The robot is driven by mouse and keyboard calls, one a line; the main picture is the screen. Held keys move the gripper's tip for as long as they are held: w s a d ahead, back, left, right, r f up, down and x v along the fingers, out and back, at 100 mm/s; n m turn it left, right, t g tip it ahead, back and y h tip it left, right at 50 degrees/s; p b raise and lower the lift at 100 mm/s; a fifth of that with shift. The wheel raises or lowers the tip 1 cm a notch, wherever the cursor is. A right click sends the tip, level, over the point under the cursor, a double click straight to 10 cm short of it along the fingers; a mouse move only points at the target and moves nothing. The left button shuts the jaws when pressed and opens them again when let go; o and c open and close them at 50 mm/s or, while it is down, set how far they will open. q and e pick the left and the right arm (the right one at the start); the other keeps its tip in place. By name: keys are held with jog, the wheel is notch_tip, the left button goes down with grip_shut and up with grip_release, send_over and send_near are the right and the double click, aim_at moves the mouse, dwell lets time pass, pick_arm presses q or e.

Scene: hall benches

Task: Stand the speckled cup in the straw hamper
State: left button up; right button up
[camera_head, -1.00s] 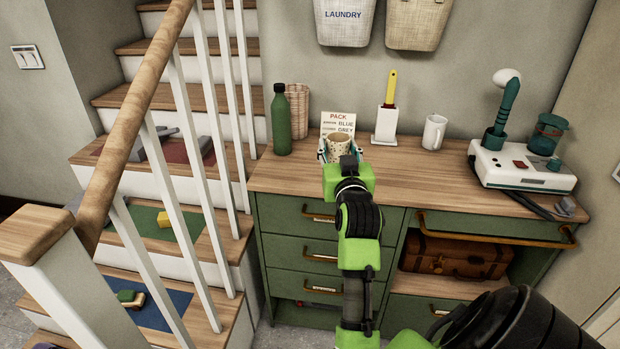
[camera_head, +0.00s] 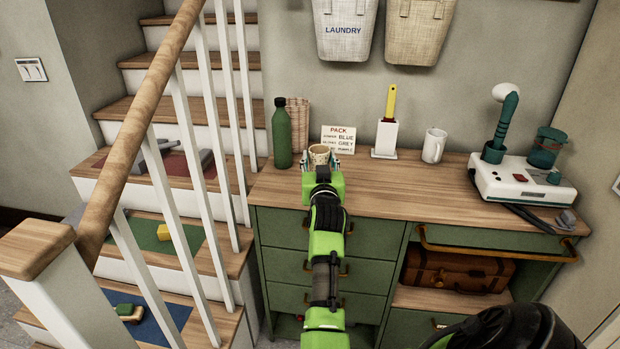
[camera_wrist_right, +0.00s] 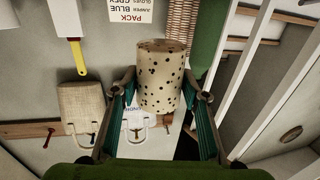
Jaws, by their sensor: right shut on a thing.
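The speckled cup (camera_head: 319,154) is cream with dark spots. My right gripper (camera_head: 321,164) is shut on it and holds it upright, in front of the card on the dresser. In the right wrist view, which is upside down, the cup (camera_wrist_right: 161,80) sits between the two fingers of my right gripper (camera_wrist_right: 163,100). The straw hamper, a straw-coloured woven bin (camera_head: 416,36), hangs on the wall at the upper right of the cup, apart from it. It also shows in the right wrist view (camera_wrist_right: 90,112). My left gripper is not in view.
A white LAUNDRY bin (camera_head: 342,42) hangs beside the hamper. On the dresser (camera_head: 405,185) stand a green bottle (camera_head: 282,138), a wicker container (camera_head: 299,117), a card (camera_head: 338,138), a brush in a holder (camera_head: 384,138), a white mug (camera_head: 434,146) and a white device (camera_head: 525,180).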

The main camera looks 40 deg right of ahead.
aim_at(312, 168)
jog(key=w+f, duration=0.2)
jog(key=f, duration=0.1)
jog(key=w+f, duration=0.1)
jog(key=shift+w+d+f, duration=0.2)
jog(key=shift+w+f, duration=0.05)
jog(key=shift+f, duration=0.1)
jog(key=f, duration=0.3)
jog(key=shift+w+f, duration=0.2)
jog(key=shift+w, duration=0.15)
jog(key=o, duration=1.2)
jog(key=shift+f, duration=0.1)
